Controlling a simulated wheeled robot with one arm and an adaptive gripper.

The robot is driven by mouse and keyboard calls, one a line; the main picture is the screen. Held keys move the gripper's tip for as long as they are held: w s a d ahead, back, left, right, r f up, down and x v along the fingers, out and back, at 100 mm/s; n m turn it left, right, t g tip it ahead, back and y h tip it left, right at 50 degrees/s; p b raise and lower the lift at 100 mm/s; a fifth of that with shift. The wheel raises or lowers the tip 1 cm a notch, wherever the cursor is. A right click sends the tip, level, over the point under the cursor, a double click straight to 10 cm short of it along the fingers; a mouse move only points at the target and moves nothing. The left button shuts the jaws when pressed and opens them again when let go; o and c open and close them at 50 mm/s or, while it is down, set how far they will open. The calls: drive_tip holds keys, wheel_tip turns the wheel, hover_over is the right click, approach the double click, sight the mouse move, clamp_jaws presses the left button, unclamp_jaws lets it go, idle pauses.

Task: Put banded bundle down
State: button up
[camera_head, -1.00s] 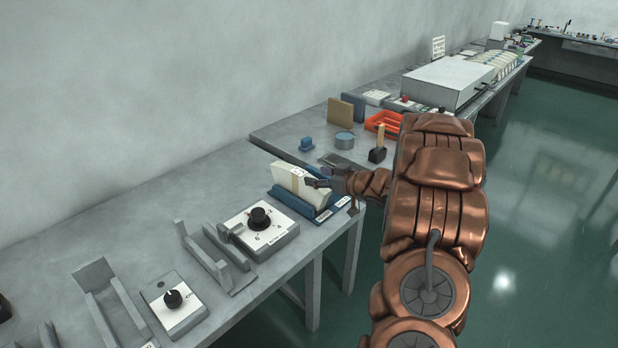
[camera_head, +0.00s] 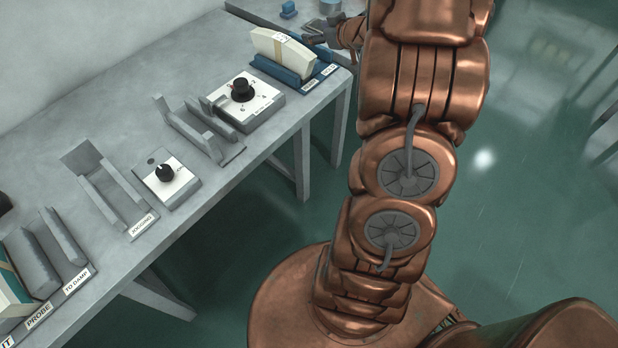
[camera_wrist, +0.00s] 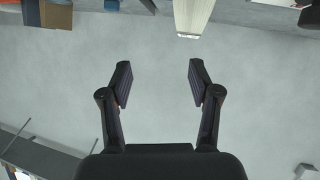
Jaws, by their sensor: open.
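The banded bundle (camera_head: 272,46), a cream stack with a tan band, stands on edge in a blue holder (camera_head: 292,76) near the table's far right end. My gripper (camera_head: 309,39) is beside the bundle's upper right side in the head view. In the wrist view my gripper (camera_wrist: 158,84) has its two fingers wide apart with nothing between them. A pale ribbed piece shows at the top edge of the wrist view; I cannot tell whether it is the bundle.
A dial box (camera_head: 246,100), a grey bracket (camera_head: 203,130), a second dial box (camera_head: 168,180) and a grey channel fixture (camera_head: 112,195) line the table's front. A blue item (camera_head: 288,9) sits behind the bundle.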

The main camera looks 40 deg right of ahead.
drive_tip(key=s+a+m+g, duration=0.1)
drive_tip(key=s+a+g, duration=0.6)
drive_tip(key=s+a, duration=0.9)
drive_tip(key=s+a+g, duration=0.7)
drive_tip(key=s+a, duration=0.9)
drive_tip(key=s, duration=0.6)
drive_tip(key=shift+s+a+m+g, duration=0.25)
drive_tip(key=shift+s+m+g, duration=0.05)
drive_tip(key=shift+m+g, duration=0.1)
drive_tip(key=shift+r, duration=0.1)
drive_tip(key=shift+r+p, duration=0.55)
